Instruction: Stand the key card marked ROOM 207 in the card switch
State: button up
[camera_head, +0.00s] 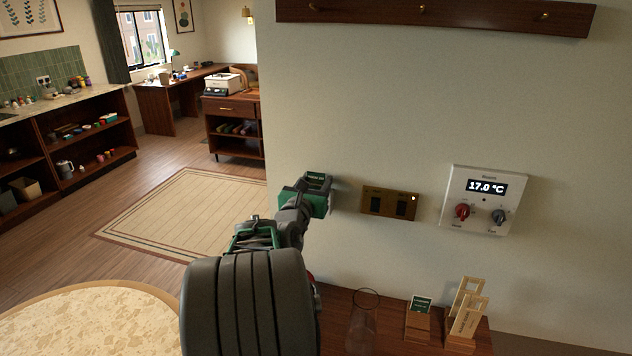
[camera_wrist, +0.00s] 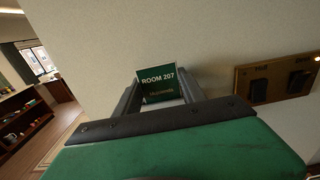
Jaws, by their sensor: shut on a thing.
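My gripper (camera_head: 318,180) is shut on the green key card, whose white print reads ROOM 207 in the wrist view (camera_wrist: 160,84). The card sits between my two fingers with its printed face toward the wrist camera; its top edge also shows in the head view (camera_head: 317,177). My gripper is close to the pale wall, left of a brass plate (camera_head: 376,201) with two dark rocker switches. I cannot make out the card switch; my gripper hides part of the wall. I cannot tell whether the card touches anything besides my fingers.
A wooden shelf (camera_head: 393,330) below the wall bears a clear glass (camera_head: 362,325), a wooden block with a green card (camera_head: 421,303) and pale wooden frames (camera_head: 467,300). A white thermostat (camera_head: 485,200) is right of the brass plate. A dark rail (camera_head: 435,15) is above.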

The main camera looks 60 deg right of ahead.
jog(key=o, duration=1.5)
jog(key=shift+a, duration=0.15)
